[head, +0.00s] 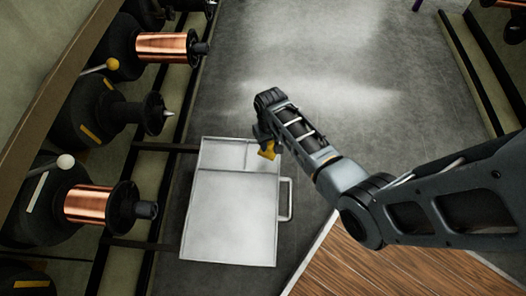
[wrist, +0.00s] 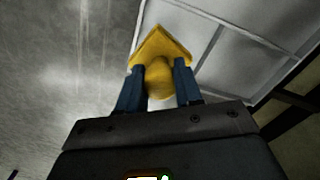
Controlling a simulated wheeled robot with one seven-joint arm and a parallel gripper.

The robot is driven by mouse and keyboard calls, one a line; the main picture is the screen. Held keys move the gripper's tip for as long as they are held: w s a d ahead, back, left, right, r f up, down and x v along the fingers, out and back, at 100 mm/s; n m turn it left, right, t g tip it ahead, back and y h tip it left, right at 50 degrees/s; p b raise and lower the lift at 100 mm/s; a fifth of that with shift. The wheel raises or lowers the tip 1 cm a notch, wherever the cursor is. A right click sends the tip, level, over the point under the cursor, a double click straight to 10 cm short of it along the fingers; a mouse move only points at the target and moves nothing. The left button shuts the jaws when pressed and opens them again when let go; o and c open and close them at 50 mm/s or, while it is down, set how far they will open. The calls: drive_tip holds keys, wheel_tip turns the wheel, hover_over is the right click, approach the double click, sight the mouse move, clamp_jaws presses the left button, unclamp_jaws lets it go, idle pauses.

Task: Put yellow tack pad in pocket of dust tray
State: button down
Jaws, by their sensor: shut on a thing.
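The yellow tack pad (wrist: 160,48) is held between the two blue fingers of my gripper (wrist: 159,85) in the wrist view. In the head view the pad (head: 267,150) shows as a small yellow piece below my gripper (head: 266,142), over the upper right part of the dust tray. The dust tray (head: 230,222) is a pale metal tray with a handle on its right side. Thin dividers mark off smaller pockets (head: 222,154) at its far end. The tray's dividers also show behind the pad in the wrist view (wrist: 218,40). I cannot tell the pad's height above the tray.
A rack with copper spools (head: 88,204) and dark spindles stands along the left, with yellow (head: 112,64) and white (head: 66,161) ball-ended levers jutting out. Grey floor (head: 330,80) is open beyond the tray. A wooden surface (head: 370,270) lies at the lower right.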

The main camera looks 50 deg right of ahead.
drive_tip(key=shift+w+a+f+b, duration=0.35)
drive_tip(key=shift+w+a+f, duration=0.3)
drive_tip(key=shift+w+f, duration=0.2)
drive_tip(key=shift+f+b, duration=1.2)
drive_tip(key=shift+f, duration=0.6)
drive_tip(key=shift+f, duration=0.1)
drive_tip(key=c, duration=0.8)
unclamp_jaws()
drive_tip(key=shift+o, duration=0.2)
wheel_tip(320, 180, up, 12)
drive_tip(key=p, duration=0.6)
